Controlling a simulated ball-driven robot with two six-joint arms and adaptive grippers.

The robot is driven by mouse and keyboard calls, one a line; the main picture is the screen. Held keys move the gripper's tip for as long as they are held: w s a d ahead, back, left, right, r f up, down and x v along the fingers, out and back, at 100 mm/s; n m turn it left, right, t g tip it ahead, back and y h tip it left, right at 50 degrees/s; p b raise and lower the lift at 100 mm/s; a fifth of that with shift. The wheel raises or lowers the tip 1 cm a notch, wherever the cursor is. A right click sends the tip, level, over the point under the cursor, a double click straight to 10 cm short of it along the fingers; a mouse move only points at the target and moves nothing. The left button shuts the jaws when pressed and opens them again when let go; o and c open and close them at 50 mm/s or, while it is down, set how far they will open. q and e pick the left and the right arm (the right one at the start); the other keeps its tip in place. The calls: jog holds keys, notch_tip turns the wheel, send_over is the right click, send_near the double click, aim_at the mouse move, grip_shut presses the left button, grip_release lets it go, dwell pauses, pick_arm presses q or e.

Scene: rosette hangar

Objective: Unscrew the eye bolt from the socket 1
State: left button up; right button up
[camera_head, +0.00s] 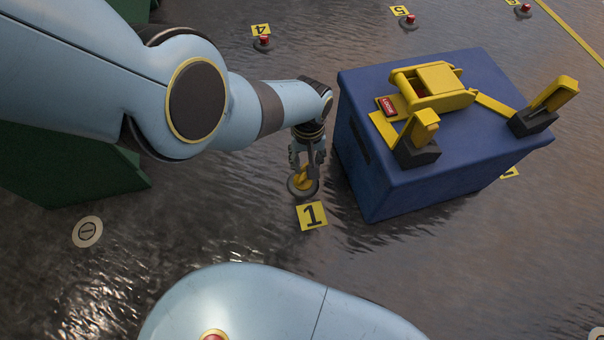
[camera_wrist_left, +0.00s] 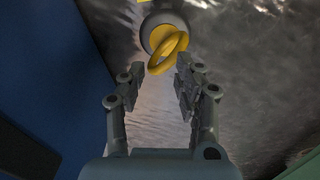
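The yellow eye bolt (camera_head: 302,177) stands in socket 1 (camera_head: 303,190), a dark round fitting in the floor beside the yellow label 1 (camera_head: 312,216). My left gripper (camera_head: 305,163) is over the bolt, pointing down. In the left wrist view the eye bolt's ring (camera_wrist_left: 168,53) lies just beyond the fingertips of the left gripper (camera_wrist_left: 158,80), and the fingers are apart with a gap between them. The grey socket collar (camera_wrist_left: 165,30) shows behind the ring. Whether a finger touches the ring, I cannot tell. My right gripper is not in view.
A blue case (camera_head: 375,190) with yellow fittings (camera_head: 437,85) on top stands close to the right of the gripper. Other sockets with red tops, such as the one by label 4 (camera_head: 263,43), dot the wet floor. A green block (camera_head: 60,175) is at left.

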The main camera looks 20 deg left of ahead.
aim_at(303, 167)
pick_arm(q)
jog(key=m, duration=0.8)
jog(key=shift+s+a+f+b, duration=0.1)
jog(key=shift+a+f+b, duration=0.25)
jog(key=shift+f, duration=0.2)
jog(key=shift+a+f+b, duration=0.2)
jog(key=shift+f+b, duration=0.1)
jog(key=shift+f, duration=0.25)
jog(key=shift+r, duration=0.1)
jog(key=shift+f+b, duration=0.75)
jog(key=shift+f, duration=0.3)
